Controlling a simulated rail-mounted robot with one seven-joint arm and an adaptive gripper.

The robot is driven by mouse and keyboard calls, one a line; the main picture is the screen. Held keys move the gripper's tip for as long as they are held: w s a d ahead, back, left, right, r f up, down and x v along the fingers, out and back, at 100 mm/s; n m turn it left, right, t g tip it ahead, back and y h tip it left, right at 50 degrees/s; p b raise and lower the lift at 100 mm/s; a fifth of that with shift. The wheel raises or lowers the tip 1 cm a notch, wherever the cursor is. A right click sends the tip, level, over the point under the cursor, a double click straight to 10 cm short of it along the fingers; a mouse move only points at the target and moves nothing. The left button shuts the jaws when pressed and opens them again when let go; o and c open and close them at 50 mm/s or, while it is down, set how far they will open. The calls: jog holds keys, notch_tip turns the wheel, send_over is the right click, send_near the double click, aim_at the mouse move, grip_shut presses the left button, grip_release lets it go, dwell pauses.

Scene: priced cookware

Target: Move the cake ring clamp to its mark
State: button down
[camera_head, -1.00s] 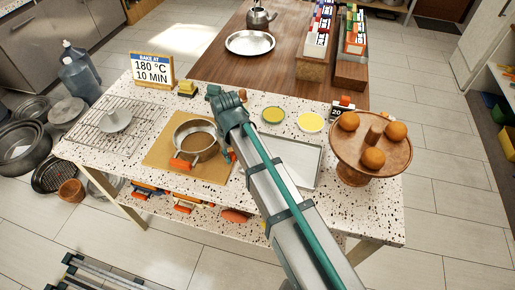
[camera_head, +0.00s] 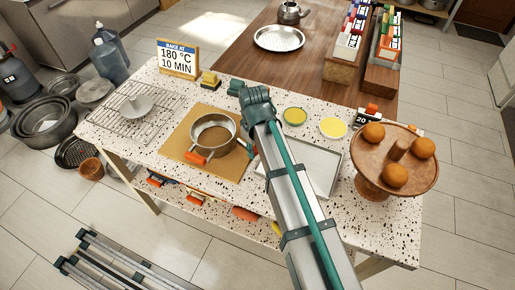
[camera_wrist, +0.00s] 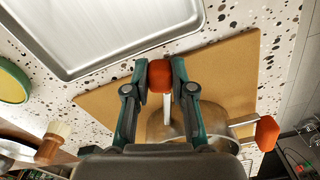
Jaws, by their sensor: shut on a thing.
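The cake ring (camera_head: 213,130) is a round metal band on a tan board (camera_head: 185,150). One orange knob (camera_head: 195,158) sticks out at its front; an orange knob on a short metal rod (camera_wrist: 267,132) also shows in the wrist view. My gripper (camera_wrist: 160,72) is shut on another orange knob (camera_wrist: 160,78), at the end of a pale metal bar that leads to the ring. In the head view my wrist hangs just right of the ring and the fingers are mostly hidden. I cannot make out a mark on the ring or board.
A shallow metal tray (camera_head: 308,158) lies right of the board, and a wooden stand (camera_head: 365,155) with orange balls is farther right. Two yellow-filled dishes (camera_head: 333,127) are behind. A wire rack (camera_head: 112,120) and a sign (camera_head: 178,58) stand left and back.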

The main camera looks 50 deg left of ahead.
aim_at(255, 149)
jog(key=c, duration=1)
grip_release()
jog(key=shift+o, duration=0.2)
jog(key=shift+r, duration=0.15)
notch_tip(255, 149, up, 12)
